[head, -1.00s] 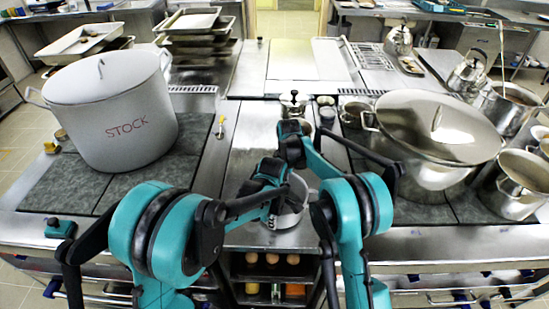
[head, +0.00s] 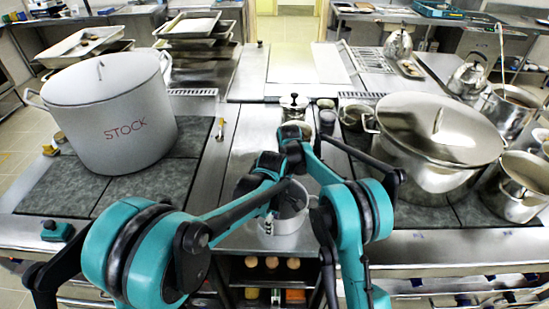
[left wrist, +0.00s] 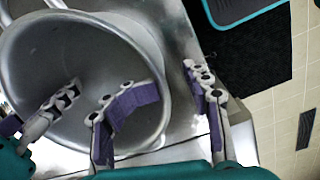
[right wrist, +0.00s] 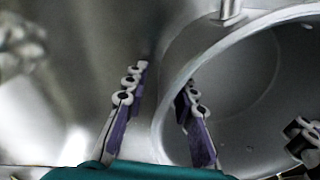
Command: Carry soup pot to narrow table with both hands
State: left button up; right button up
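The soup pot (head: 285,236) is an open, empty-looking grey metal pot on the steel counter between my arms. My left gripper (head: 272,205) is at the pot's rim. In the left wrist view my left gripper (left wrist: 172,100) is open, one purple-padded finger inside the pot (left wrist: 75,45) and the other outside its wall. In the right wrist view my right gripper (right wrist: 160,98) is open, with the rim of the pot (right wrist: 262,80) between its fingers. My arms hide part of the pot in the head view. I cannot make out which surface is the narrow table.
A large white STOCK pot (head: 118,125) stands left on a dark hob. A big lidded steel pot (head: 430,150) stands close on the right, with smaller pots (head: 515,190) beside it. A small lidded pot (head: 293,108) stands behind. Bare counter (head: 290,62) lies farther back.

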pick_arm(q)
notch_tip(320, 180, up, 4)
jog(key=shift+f, duration=0.1)
pick_arm(e)
jog(key=shift+r, duration=0.15)
notch_tip(320, 180, up, 8)
jog(key=shift+r, duration=0.1)
dwell(0.5)
